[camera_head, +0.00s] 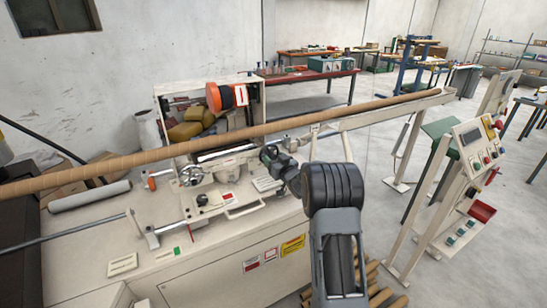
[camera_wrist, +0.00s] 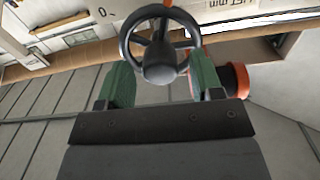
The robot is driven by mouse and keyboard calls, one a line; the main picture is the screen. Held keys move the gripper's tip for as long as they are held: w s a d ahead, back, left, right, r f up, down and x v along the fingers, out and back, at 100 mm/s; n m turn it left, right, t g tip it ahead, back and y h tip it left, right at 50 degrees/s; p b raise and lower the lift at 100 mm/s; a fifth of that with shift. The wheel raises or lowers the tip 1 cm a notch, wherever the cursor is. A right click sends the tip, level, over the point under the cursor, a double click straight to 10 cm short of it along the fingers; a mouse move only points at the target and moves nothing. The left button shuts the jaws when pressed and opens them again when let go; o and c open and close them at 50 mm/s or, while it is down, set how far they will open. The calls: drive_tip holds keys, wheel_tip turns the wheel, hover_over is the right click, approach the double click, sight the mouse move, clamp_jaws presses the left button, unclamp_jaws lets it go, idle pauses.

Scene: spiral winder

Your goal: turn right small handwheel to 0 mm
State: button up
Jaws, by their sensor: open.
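A small dark handwheel (camera_wrist: 160,45) with a rim, spokes and a round hub fills the top middle of the wrist view. I cannot tell whether the pads touch the wheel. A reddish-orange pointer or handle shows at the top of the wheel. In the head view my gripper (camera_head: 276,160) is at the right end of the machine top, and I cannot make out this handwheel there.
An orange-rimmed dark knob (camera_wrist: 236,80) is close to the right finger. In the head view, a long brown tube (camera_head: 130,160) crosses the machine, and a silver handwheel (camera_head: 190,176) stands further left.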

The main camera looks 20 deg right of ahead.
drive_tip(key=shift+w+a, duration=0.1)
drive_tip(key=shift+w, duration=0.55)
drive_tip(key=c, duration=0.9)
drive_tip(key=shift+f+b, duration=0.1)
drive_tip(key=shift+b, duration=0.2)
